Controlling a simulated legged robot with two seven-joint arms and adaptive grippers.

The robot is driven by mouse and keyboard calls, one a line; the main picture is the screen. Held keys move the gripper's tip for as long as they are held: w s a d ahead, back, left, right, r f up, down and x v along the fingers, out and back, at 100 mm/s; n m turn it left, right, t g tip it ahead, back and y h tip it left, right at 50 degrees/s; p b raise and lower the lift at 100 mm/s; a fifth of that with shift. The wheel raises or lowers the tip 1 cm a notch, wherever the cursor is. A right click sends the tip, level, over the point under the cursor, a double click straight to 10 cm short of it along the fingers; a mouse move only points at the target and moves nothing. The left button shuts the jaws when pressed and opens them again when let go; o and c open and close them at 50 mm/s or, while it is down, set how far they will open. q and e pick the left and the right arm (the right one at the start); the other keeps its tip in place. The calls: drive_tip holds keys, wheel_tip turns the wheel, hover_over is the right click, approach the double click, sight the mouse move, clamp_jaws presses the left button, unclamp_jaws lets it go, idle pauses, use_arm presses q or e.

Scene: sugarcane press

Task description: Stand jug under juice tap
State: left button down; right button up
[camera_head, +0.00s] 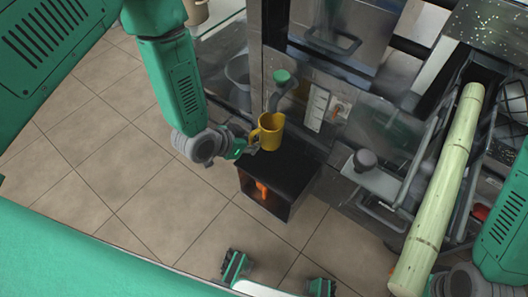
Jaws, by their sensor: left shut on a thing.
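The yellow jug (271,134) is upright over the back left part of a black box top (289,172). I cannot tell if its base touches the box. The juice tap (280,95), a grey curved spout with a green knob (282,76), comes down just above the jug's mouth. My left gripper (244,147) is shut on the jug's handle from the left; its fingertips are partly hidden. My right gripper (279,278) is at the bottom edge, fingers spread apart and empty, well in front of the box.
A long pale green sugarcane stalk (440,190) lies in the press's feed channel at right. A dark knob (365,160) and metal bars stand right of the box. An orange object (262,189) shows in the box's open front. Tiled floor (130,170) at left is clear.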

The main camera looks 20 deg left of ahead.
use_arm(q)
drive_tip(key=f, duration=0.1)
drive_tip(key=f+b, duration=0.1)
drive_tip(key=f, duration=0.1)
drive_tip(key=shift+s+d+f, duration=0.1)
drive_tip(key=shift+d+f, duration=0.1)
drive_tip(key=shift+f, duration=0.7)
wheel_tip(320, 180, down, 4)
drive_tip(key=shift+r+b, duration=0.25)
drive_tip(key=shift+b, duration=0.5)
drive_tip(key=shift+a+r, duration=0.1)
drive_tip(key=c, duration=1.6)
unclamp_jaws()
drive_tip(key=shift+r, duration=0.1)
